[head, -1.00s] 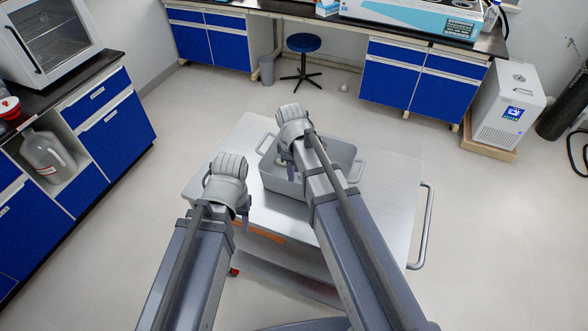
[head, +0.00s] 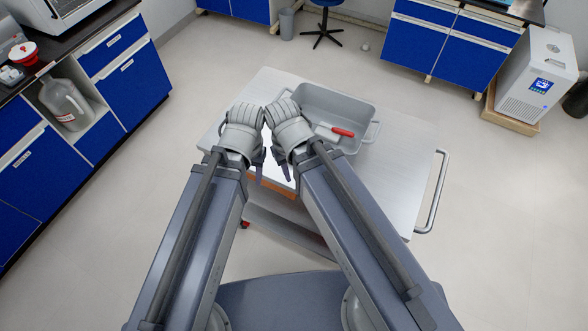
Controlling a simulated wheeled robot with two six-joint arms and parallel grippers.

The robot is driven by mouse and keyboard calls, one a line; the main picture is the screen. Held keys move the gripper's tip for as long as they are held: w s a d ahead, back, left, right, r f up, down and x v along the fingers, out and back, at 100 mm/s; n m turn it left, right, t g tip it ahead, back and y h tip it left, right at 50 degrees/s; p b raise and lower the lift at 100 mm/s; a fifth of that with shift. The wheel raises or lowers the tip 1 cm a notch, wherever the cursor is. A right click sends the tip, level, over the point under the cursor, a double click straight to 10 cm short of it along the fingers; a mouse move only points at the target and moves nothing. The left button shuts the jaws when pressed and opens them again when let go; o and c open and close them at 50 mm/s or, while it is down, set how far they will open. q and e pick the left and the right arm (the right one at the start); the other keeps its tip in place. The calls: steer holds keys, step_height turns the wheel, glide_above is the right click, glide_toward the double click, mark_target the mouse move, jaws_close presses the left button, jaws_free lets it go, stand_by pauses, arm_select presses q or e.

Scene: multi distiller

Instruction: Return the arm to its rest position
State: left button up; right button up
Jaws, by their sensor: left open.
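My left arm comes in from the left, folded back, and its gripper (head: 258,168) points down over the near edge of the cart. It looks open and empty. My right gripper (head: 283,171) hangs close beside it; only a dark part of it shows, and its jaws cannot be made out. Both wrists are side by side, near the left end of a grey tub (head: 357,103). No object shows in either gripper.
The tub stands on a metal cart (head: 405,180) with a side handle (head: 440,192). A red-handled object (head: 343,131) lies in the tub. A blue-fronted bench with a plastic jug (head: 64,103) is at left. A chiller (head: 537,75) stands at right. Floor around the cart is clear.

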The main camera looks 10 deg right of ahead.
step_height(320, 180, down, 3)
steer(key=b, duration=0.2)
steer(key=shift+b, duration=0.4)
stand_by(0.7)
